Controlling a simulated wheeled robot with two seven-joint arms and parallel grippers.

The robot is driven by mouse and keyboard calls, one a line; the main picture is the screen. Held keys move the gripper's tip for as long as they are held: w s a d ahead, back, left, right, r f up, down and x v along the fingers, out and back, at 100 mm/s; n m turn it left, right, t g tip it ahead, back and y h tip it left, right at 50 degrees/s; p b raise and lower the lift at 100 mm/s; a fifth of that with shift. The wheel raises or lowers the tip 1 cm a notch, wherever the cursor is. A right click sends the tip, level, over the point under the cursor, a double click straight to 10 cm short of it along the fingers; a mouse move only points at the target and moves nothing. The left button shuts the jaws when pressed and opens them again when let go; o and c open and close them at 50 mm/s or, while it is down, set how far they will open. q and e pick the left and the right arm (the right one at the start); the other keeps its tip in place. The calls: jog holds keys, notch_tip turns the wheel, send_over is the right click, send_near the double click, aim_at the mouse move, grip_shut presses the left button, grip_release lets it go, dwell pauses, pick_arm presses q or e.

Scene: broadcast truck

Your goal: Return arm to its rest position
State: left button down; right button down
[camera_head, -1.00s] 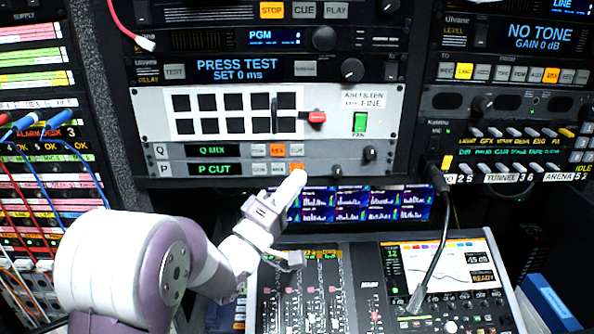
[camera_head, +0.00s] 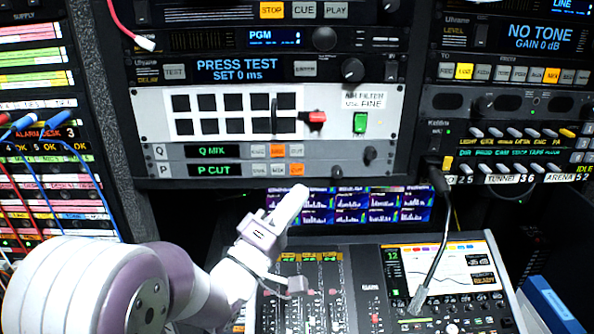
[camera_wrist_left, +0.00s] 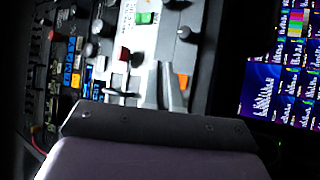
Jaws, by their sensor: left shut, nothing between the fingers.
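My left arm comes in from the lower left in the head view. My left gripper (camera_head: 297,196) is shut and empty, its tip pointing up and right. It is just below the rack panel with the Q MIX and P CUT rows (camera_head: 213,161), in front of the blue meter screen (camera_head: 400,206). In the left wrist view the closed fingers (camera_wrist_left: 170,92) are in front of the grey panel, near an orange button (camera_wrist_left: 180,81). I cannot tell from these frames how far they are from the panel. My right gripper is not in view.
A mixing desk (camera_head: 345,262) with faders lies below the gripper. A gooseneck microphone (camera_head: 433,262) stands over it. A patch bay with red and blue cables (camera_head: 45,160) is at the left. A blue box (camera_head: 550,303) is at the lower right.

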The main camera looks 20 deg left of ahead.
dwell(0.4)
pick_arm(q)
jog(key=w+a+f+m+g+y+b, duration=0.1)
jog(key=a+f+m+g+y, duration=0.2)
jog(key=f, duration=0.6)
jog(key=a+f+m+g+y, duration=0.1)
jog(key=a+f+g+y, duration=0.1)
jog(key=f+g+y, duration=0.45)
jog(key=s+f+m+g+b, duration=0.5)
jog(key=s+f+g+b, duration=0.3)
jog(key=s+f, duration=1)
notch_tip(320, 180, down, 3)
jog(key=shift+d+r+m+g+b, duration=0.1)
jog(key=shift+d+m+g+b, duration=0.3)
jog(key=shift+g, duration=0.65)
